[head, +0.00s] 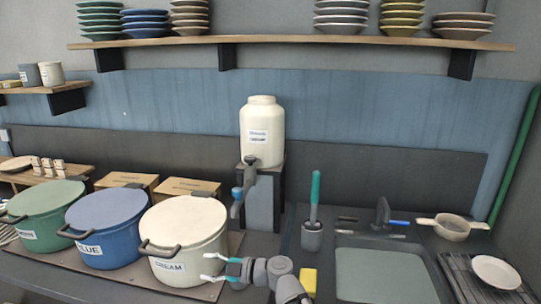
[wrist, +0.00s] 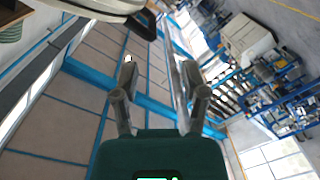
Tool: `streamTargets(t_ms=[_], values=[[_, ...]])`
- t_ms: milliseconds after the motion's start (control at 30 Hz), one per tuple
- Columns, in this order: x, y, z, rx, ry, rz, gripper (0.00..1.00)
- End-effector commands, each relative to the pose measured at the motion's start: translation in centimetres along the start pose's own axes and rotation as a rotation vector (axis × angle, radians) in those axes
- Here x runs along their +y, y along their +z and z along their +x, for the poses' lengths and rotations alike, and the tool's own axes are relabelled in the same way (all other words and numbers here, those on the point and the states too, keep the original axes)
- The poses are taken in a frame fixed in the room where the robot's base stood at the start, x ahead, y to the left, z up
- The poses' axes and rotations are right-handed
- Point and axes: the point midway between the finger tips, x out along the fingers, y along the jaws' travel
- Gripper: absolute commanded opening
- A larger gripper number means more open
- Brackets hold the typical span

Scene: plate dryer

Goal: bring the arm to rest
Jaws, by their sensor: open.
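My gripper (head: 209,267) is at the front of the counter, close to the lower right side of the cream pot (head: 180,268). Its two fingers point left in the head view and are spread apart. In the wrist view the fingers (wrist: 158,78) are also apart, with nothing between them. My arm comes up from the bottom edge, right of the cream pot. I cannot tell whether the gripper touches the pot.
A blue pot (head: 108,252) and a green pot (head: 42,228) stand left. A white dispenser (head: 262,130) stands behind. A yellow sponge (head: 309,281) lies beside my arm.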

Motion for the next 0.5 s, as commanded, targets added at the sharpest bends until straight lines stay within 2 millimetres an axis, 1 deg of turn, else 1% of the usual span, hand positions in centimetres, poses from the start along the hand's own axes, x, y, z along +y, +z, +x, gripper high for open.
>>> streamTargets(t_ms=[267,500], values=[[-1.2,2.4,-2.7,-0.157,-0.122,0.239,0.57],[-2.5,5.1,-6.4,-0.371,-0.199,0.507,0.57]])
